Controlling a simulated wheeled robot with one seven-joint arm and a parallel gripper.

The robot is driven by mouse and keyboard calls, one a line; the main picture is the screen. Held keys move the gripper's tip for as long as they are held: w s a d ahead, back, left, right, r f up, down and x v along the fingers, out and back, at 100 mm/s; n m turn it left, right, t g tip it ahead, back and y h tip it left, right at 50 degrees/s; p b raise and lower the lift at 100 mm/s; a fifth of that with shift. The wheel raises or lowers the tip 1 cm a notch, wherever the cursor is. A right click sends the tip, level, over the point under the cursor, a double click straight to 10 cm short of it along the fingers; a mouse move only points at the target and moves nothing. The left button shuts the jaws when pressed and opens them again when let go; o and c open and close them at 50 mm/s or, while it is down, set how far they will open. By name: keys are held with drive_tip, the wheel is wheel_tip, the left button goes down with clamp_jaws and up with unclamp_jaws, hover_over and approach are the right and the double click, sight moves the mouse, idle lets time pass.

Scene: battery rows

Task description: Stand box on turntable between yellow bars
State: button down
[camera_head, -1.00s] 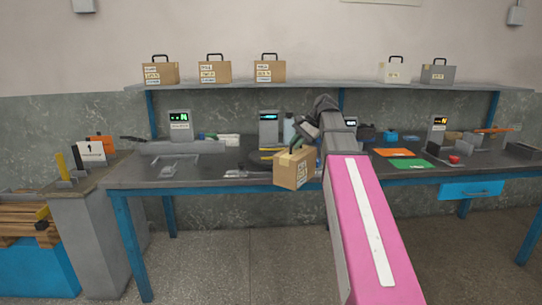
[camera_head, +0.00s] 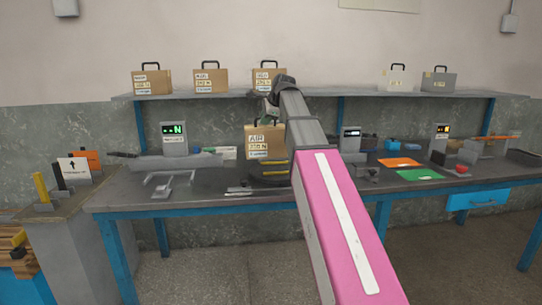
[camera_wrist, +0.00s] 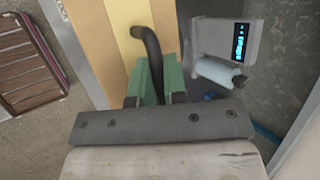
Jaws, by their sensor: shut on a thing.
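A tan cardboard box (camera_head: 265,142) with white and yellow labels hangs upright in the head view, its labelled face toward the camera. My gripper (camera_head: 269,114) is above it, shut on its black handle. In the wrist view the green fingers (camera_wrist: 157,82) close around the black handle (camera_wrist: 150,48), with the tan box top (camera_wrist: 98,30) beside it. The dark round turntable (camera_head: 272,183) is on the bench below the box, with yellow bars (camera_head: 276,173) on it. The box's lower edge is at the rear bar in the picture; I cannot tell whether it touches. My arm hides the turntable's right side.
Several similar boxes with handles stand on the shelf (camera_head: 330,94) behind. A display post (camera_head: 174,138) stands left of the turntable. A grey fixture (camera_head: 173,184) is on the bench at left. Orange (camera_head: 400,162) and green (camera_head: 420,174) sheets lie at right.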

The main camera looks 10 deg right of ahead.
drive_tip(key=w+d+f, duration=0.6)
drive_tip(key=w+f, duration=0.3)
drive_tip(key=f, duration=0.1)
drive_tip(key=shift+w+d+f, duration=0.15)
drive_tip(key=shift+w+f, duration=0.1)
drive_tip(key=shift+f, duration=0.1)
idle(0.4)
drive_tip(key=c, duration=1.2)
unclamp_jaws()
drive_tip(key=shift+f, duration=0.15)
drive_tip(key=shift+o, duration=0.2)
drive_tip(key=v, duration=1.2)
